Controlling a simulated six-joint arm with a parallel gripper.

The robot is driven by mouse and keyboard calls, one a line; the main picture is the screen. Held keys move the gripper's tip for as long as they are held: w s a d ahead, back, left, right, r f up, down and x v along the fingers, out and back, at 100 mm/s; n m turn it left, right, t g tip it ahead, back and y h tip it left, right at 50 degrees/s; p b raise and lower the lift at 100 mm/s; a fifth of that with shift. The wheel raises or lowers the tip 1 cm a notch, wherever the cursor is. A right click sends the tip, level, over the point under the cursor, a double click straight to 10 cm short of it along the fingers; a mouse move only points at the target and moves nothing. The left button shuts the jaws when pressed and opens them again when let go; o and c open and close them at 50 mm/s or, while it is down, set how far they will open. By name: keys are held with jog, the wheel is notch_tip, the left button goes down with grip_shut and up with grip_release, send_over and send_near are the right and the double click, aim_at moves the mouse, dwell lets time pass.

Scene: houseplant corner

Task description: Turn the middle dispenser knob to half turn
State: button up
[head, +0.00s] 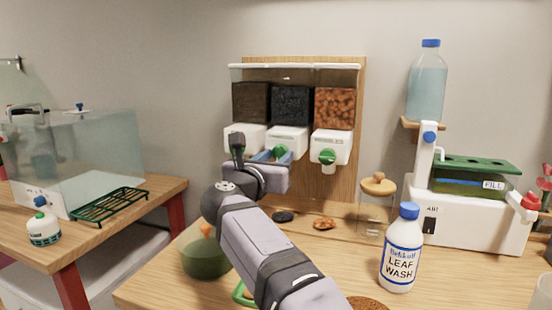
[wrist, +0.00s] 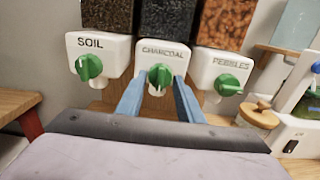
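The dispenser (head: 345,66) has three compartments with white outlets. The middle one, labelled CHARCOAL (wrist: 163,49), has a green knob (wrist: 159,74) with its handle roughly upright and a pale mark low on it. My gripper (wrist: 160,80) has its two blue fingers on either side of this knob, with small gaps showing, so it looks open around it. The SOIL knob (wrist: 89,67) is on the left, and the PEBBLES knob (wrist: 228,85) is on the right. In the head view my gripper (head: 270,156) partly covers the middle knob (head: 281,152), and my arm hides the soil knob.
A leaf wash bottle (head: 401,250), a cork-lidded jar (head: 377,205) and a white filling machine (head: 465,220) with a water bottle (head: 427,85) above stand right. Dark and reddish piles lie below the outlets. A green bowl (head: 205,260) is beside my arm.

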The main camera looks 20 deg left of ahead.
jog(key=shift+o, duration=1)
jog(key=shift+s, duration=0.1)
jog(key=s+b, duration=0.2)
jog(key=s, duration=0.5)
